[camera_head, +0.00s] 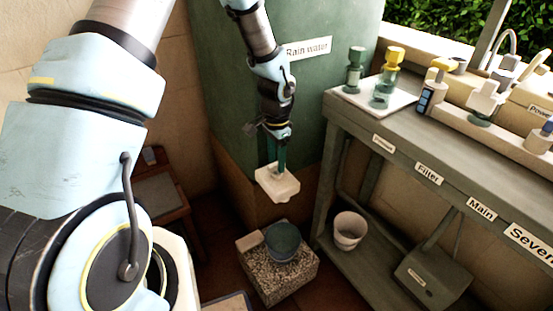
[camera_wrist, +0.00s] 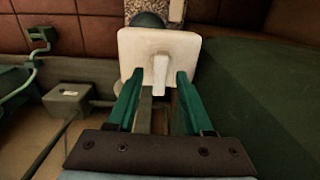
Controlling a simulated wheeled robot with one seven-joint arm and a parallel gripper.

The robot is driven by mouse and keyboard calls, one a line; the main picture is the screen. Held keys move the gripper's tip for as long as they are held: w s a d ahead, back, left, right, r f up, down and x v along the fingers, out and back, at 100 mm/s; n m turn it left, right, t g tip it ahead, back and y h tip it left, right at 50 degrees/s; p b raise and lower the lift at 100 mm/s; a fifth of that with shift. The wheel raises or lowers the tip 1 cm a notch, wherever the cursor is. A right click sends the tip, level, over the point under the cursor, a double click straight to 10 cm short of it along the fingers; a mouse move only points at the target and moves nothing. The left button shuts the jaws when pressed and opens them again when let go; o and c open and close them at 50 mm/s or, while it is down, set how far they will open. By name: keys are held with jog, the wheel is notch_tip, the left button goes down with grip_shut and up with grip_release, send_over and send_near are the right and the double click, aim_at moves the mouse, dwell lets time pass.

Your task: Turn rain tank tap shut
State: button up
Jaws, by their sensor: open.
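The green rain tank (camera_head: 232,75) carries a "Rain water" label and stands behind my arm in the head view. The tap (camera_head: 280,187) is a cream block low in front of it. In the wrist view its square plate (camera_wrist: 133,45) faces me, with a short upright lever (camera_wrist: 160,68) in the middle. My gripper (camera_head: 277,164) is at the tap, pointing down. In the wrist view my gripper (camera_wrist: 158,76) is open, with one green finger on each side of the lever and gaps between. I cannot tell whether the fingertips touch the plate.
A dark green pot (camera_head: 284,240) stands on a pebbled block (camera_head: 280,281) below the tap. A workbench (camera_head: 408,138) with labels and several taps is at right. A white pot (camera_head: 348,231) and a grey box (camera_head: 433,277) sit on its lower shelf.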

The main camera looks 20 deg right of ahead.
aim_at(276, 163)
notch_tip(276, 163, up, 11)
jog(key=shift+p, duration=0.3)
jog(key=shift+f, duration=0.15)
dwell(0.4)
